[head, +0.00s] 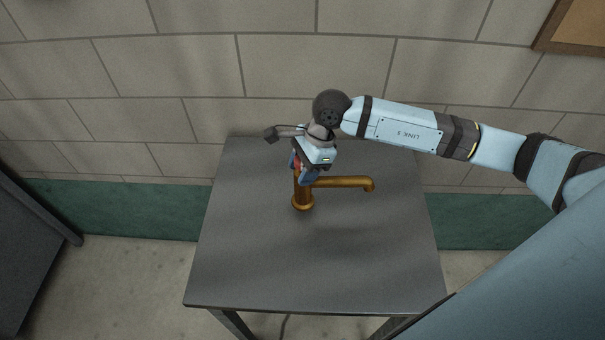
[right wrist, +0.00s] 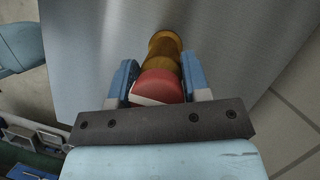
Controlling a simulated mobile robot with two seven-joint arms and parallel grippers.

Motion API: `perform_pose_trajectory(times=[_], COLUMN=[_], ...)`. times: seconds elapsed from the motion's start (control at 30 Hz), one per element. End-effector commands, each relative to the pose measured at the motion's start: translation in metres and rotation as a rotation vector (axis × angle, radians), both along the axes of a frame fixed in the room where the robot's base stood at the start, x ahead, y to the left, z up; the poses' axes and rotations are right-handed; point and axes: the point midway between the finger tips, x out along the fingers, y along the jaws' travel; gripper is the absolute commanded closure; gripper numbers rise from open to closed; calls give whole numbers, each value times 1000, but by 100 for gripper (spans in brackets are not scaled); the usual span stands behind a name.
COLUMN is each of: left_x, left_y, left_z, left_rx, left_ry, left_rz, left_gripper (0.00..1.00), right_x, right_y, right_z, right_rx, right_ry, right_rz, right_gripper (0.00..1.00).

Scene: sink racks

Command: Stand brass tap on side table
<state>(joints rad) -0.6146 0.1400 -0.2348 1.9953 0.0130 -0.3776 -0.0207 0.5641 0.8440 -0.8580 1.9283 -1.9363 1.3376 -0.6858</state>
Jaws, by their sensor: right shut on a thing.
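The brass tap (head: 302,199) is upright over the side table (head: 245,262), its round base down and its spout pointing right in the head view. I cannot tell for sure whether its base touches the tabletop. My right gripper (head: 304,172) is shut on the upper part of the tap from above. In the right wrist view the brass body (right wrist: 165,47) shows beyond a red top (right wrist: 158,87), which sits between the two blue fingers. My left gripper is not in view.
The tabletop is otherwise clear, with free room in front and to both sides. A tiled wall (head: 285,65) stands close behind the table. A dark cabinet (head: 35,240) is at the far left.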

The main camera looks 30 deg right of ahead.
Motion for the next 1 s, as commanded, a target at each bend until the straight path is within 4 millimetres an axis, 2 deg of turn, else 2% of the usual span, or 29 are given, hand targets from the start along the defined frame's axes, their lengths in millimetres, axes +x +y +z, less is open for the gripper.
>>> perform_pose_trajectory(times=[0.17, 0.53, 0.57, 0.63, 0.67, 1.0], left_x=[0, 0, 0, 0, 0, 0], left_y=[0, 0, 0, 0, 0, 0], left_z=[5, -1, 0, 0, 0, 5], left_rx=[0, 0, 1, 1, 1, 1], left_ry=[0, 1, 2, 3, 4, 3], left_rz=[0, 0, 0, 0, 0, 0], left_gripper=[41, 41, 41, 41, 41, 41], right_x=[0, 0, 0, 0, 0, 0], right_y=[0, 0, 0, 0, 0, 0], right_z=[-25, -31, -29, -29, -29, -24], right_rx=[0, 0, -1, -1, -1, -1], right_ry=[4, 0, 1, 1, 1, 1], right_rz=[-1, 0, 0, 0, 0, 0], right_gripper=[100, 100, 50, 34, 31, 31])
